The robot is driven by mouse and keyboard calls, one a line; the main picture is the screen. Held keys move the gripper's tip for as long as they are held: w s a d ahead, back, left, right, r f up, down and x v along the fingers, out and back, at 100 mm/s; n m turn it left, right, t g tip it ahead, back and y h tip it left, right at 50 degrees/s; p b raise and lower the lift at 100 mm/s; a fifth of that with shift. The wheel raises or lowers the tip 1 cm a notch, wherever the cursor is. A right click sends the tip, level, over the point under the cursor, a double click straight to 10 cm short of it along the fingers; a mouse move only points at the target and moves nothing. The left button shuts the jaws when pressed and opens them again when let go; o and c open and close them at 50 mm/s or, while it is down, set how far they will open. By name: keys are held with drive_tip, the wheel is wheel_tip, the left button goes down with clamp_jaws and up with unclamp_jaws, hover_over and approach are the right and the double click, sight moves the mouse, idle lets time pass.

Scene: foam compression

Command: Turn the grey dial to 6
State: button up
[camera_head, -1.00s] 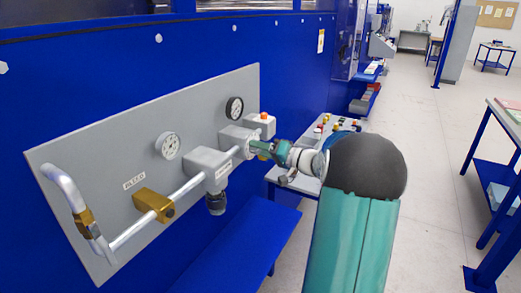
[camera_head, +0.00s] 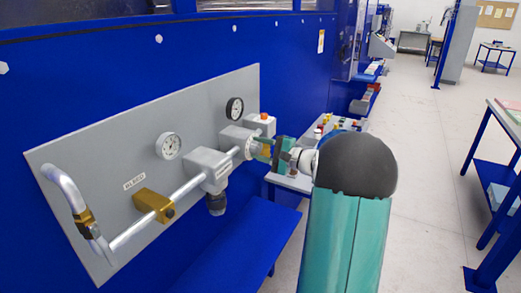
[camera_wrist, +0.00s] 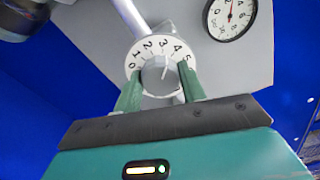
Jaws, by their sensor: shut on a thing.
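The grey dial (camera_wrist: 155,76) is in the middle of the wrist view, in front of a white number ring (camera_wrist: 140,51). The digits 0 to 5 show; the rest of the ring is hidden behind the dial and my gripper. A pale pointer mark on the dial points up, between about 3 and 4. My gripper (camera_wrist: 161,84) is shut on the dial, one green finger on each side. In the head view my gripper (camera_head: 268,150) reaches the right end of the pipe fitting on the grey panel (camera_head: 95,150); the dial is mostly hidden there.
A black-rimmed gauge (camera_head: 235,108) and a white gauge (camera_head: 168,146) are on the panel. A box with an orange button (camera_head: 263,116) sits just above my gripper. A bent pipe handle (camera_head: 65,188) is at left. A blue shelf (camera_head: 245,245) lies below.

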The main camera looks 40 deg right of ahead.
drive_tip(key=m, duration=0.7)
drive_tip(key=shift+d, duration=0.1)
drive_tip(key=m, duration=0.6)
drive_tip(key=shift+m, duration=0.3)
drive_tip(key=o, duration=1)
drive_tip(key=shift+c, duration=0.2)
drive_tip(key=v, duration=1.3)
drive_tip(key=shift+s, duration=0.4)
drive_tip(key=shift+d+r, duration=0.1)
